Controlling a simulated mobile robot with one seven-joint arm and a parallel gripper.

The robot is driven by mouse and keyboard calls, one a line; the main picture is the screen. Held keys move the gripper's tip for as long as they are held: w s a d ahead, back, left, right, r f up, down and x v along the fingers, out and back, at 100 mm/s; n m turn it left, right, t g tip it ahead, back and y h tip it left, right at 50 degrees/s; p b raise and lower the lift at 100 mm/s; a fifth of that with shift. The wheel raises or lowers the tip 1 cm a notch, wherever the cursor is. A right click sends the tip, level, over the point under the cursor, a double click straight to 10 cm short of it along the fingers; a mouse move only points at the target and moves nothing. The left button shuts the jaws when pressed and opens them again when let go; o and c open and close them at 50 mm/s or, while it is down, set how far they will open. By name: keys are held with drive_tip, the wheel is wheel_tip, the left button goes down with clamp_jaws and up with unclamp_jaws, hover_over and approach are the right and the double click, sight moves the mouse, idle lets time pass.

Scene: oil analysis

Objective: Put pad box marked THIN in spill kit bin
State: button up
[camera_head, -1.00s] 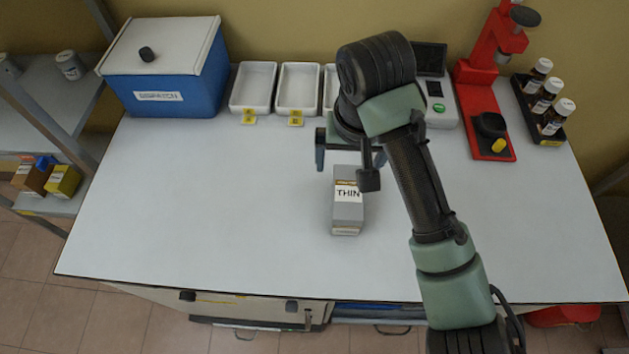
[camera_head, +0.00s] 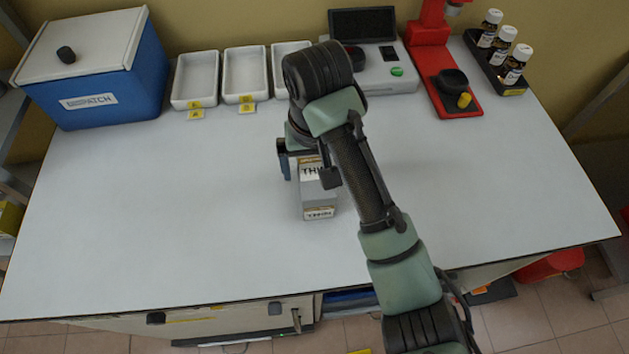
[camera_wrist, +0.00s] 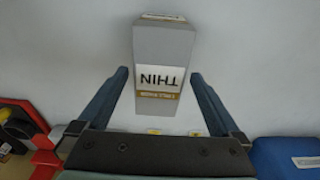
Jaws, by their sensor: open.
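The grey pad box marked THIN (camera_head: 318,192) stands on the white table near the middle, its far part partly hidden by my arm. In the wrist view the box (camera_wrist: 164,50) shows its THIN label upside down. My gripper (camera_head: 306,168) is open over the far part of the box. In the wrist view my gripper's fingers (camera_wrist: 158,78) are on either side of the box, with a gap on each side. A red container (camera_head: 552,265), partly hidden, is below the table's right edge; I see no readable label naming it the spill kit bin.
A blue lidded box (camera_head: 105,90) marked DISPATCH stands at the back left. White trays (camera_head: 195,80), a device with a screen (camera_head: 375,65), a red stand (camera_head: 440,75) and a rack of bottles (camera_head: 500,70) line the back. The table's left and right parts are clear.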

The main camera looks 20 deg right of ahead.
wheel_tip(320, 180, down, 4)
drive_tip(key=shift+w+d+r+b, duration=0.1)
drive_tip(key=shift+w+b, duration=0.05)
drive_tip(key=shift+b, duration=0.45)
drive_tip(key=shift+c, duration=0.2)
drive_tip(key=c, duration=1.4)
drive_tip(key=shift+r, duration=0.15)
clamp_jaws()
